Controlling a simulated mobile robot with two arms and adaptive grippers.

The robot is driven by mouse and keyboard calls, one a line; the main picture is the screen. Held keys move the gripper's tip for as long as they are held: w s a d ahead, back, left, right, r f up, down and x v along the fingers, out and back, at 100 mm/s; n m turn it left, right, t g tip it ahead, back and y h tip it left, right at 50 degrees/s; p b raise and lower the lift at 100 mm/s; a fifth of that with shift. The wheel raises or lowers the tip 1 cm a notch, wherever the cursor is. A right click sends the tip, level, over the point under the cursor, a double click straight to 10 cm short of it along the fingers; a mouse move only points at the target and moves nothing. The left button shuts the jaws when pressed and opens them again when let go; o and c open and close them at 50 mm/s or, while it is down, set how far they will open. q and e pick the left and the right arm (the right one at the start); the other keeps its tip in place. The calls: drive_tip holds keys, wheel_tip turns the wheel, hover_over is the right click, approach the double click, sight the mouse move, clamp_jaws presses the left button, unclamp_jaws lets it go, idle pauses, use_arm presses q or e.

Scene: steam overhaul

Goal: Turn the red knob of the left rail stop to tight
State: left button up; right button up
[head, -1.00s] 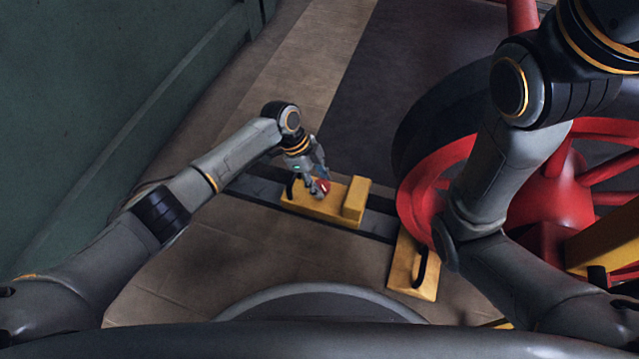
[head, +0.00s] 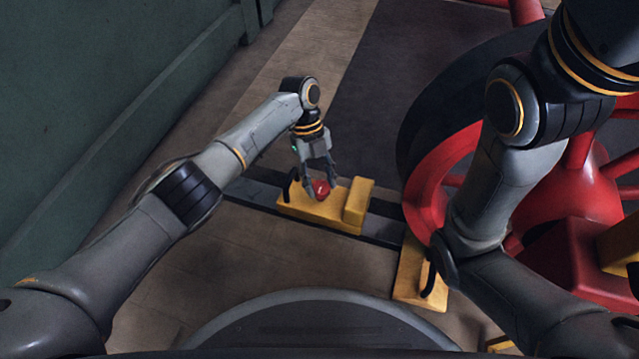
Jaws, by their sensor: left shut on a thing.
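The left rail stop is a yellow block (head: 299,204) with a raised end (head: 357,203), sitting on the dark rail (head: 384,229). Its red knob (head: 322,190) stands on top and shows a small white mark. My left gripper (head: 322,188) reaches down from above and is shut on the red knob, with a finger at each side of it. A dark handle shows at the left end of the block. My right arm crosses the right side of the view, but its gripper is out of view.
A large red wheel with a dark rim (head: 428,190) stands on the rail right of the stop. A second yellow block (head: 412,274) with a dark handle lies by the wheel's near side. A green wall (head: 90,110) borders the left.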

use_arm(q)
drive_tip(key=shift+m, duration=0.3)
drive_tip(key=o, duration=1.2)
drive_tip(key=shift+c, duration=0.2)
drive_tip(key=v, duration=1.2)
drive_tip(key=shift+d, duration=0.1)
